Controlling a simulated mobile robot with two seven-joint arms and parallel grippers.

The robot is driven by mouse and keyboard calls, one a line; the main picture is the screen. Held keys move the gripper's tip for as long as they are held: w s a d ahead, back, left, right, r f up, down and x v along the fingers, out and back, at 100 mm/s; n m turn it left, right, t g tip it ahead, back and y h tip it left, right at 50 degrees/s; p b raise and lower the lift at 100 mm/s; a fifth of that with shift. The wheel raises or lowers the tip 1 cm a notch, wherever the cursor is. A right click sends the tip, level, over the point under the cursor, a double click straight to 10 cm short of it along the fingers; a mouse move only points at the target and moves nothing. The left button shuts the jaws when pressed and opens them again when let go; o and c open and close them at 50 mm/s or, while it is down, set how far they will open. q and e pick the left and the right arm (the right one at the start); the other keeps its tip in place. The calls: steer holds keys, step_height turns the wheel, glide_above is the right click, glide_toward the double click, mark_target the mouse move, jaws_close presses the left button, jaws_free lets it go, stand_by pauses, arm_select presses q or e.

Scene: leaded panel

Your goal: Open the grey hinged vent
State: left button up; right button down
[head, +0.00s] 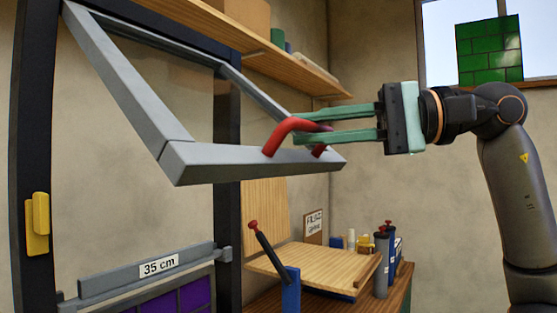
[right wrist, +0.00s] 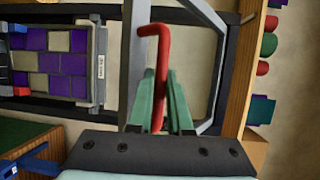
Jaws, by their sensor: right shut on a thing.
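The grey hinged vent (head: 250,162) is a rectangular frame hinged along its top edge in a dark upright frame (head: 228,120). It stands tilted outward, its bottom bar well away from the dark frame. A red handle (head: 284,131) is fixed on its bottom bar. My right gripper (head: 322,126) comes in from the right with its green fingers shut on the red handle. In the right wrist view the handle (right wrist: 158,50) runs between the fingertips (right wrist: 160,85). My left gripper is not in view.
A wooden shelf (head: 285,68) with items is above and behind the vent. Below are a grey bar marked 35 cm (head: 205,257), a yellow latch (head: 38,222) on the left upright, and a workbench (head: 320,262) with red-topped tools.

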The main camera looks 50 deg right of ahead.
steer(key=s+r+p, duration=0.1)
steer(key=s+r, duration=0.2)
steer(key=r, duration=0.4)
steer(key=shift+d+r, duration=0.15)
steer(key=shift+d, duration=0.1)
steer(key=shift+s, duration=0.1)
steer(key=c, duration=0.8)
jaws_free()
steer(key=shift+w+a, duration=0.1)
steer(key=shift+w, duration=0.15)
steer(key=shift+c, duration=0.2)
steer(key=shift+s, duration=0.1)
steer(key=f+v, duration=0.1)
steer(key=v, duration=1.1)
steer(key=shift+s+r, duration=0.3)
steer(key=shift+r, duration=0.05)
